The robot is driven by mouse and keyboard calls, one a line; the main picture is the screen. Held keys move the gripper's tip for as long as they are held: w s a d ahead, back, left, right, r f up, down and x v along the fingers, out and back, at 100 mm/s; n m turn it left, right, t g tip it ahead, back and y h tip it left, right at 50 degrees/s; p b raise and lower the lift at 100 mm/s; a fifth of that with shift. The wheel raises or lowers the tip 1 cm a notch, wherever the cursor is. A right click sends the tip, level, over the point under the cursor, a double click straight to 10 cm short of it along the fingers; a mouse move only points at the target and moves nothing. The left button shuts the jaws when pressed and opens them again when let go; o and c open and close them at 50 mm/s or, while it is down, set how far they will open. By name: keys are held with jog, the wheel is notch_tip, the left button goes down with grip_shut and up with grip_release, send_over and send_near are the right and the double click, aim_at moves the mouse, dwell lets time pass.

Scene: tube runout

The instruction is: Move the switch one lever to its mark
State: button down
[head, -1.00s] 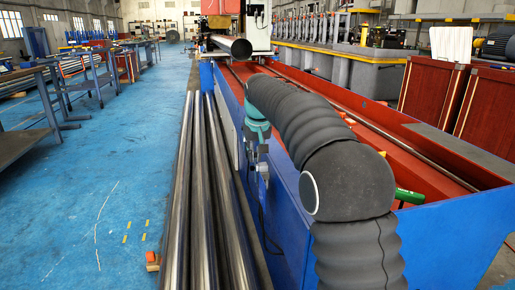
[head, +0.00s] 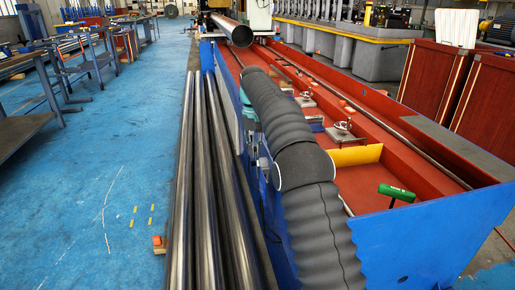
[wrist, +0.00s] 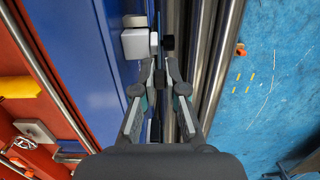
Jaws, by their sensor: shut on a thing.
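In the wrist view a white switch box (wrist: 135,43) is fixed to the outer side of the blue trough wall. A short dark lever with a black knob (wrist: 168,43) shows beside it, just beyond my fingertips. My gripper (wrist: 160,70) is at the wall, its fingers closed in on a small dark part between them, which looks to be the switch lever. The fingers hide most of it. No mark for the lever can be made out. In the head view my arm covers the switch and most of the gripper.
Several long steel tubes (head: 205,190) lie along the left of the blue trough wall (head: 430,240). Inside the red trough are a green T-handle (head: 397,193), a yellow plate (head: 355,156) and small fittings.

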jog(key=shift+w+r, duration=0.1)
jog(key=shift+w, duration=0.1)
dwell(0.6)
jog(key=c, duration=1.2)
grip_release()
jog(key=shift+d, duration=0.1)
jog(key=s+d+r+t, duration=0.1)
jog(key=s+d+r, duration=0.25)
jog(key=s, duration=0.25)
jog(key=s+d+r+m+t, duration=0.1)
jog(key=s+d+r, duration=0.2)
jog(key=s+r, duration=0.3)
jog(key=s+d+r+t, duration=0.1)
jog(key=s+d+r, duration=0.2)
jog(key=s, duration=0.4)
jog(key=s+d+f+t, duration=0.1)
jog(key=s+d+f, duration=0.1)
jog(key=s, duration=0.6)
jog(key=s+d+f+m+t, duration=0.1)
jog(key=s+d+f, duration=0.1)
jog(key=s+f, duration=0.3)
jog(key=s+d+f+t, duration=0.1)
jog(key=s+f, duration=0.3)
jog(key=s, duration=0.8)
jog(key=shift+s+d+f+t, duration=0.15)
jog(key=shift+s+d+t, duration=0.15)
jog(key=shift+d, duration=0.3)
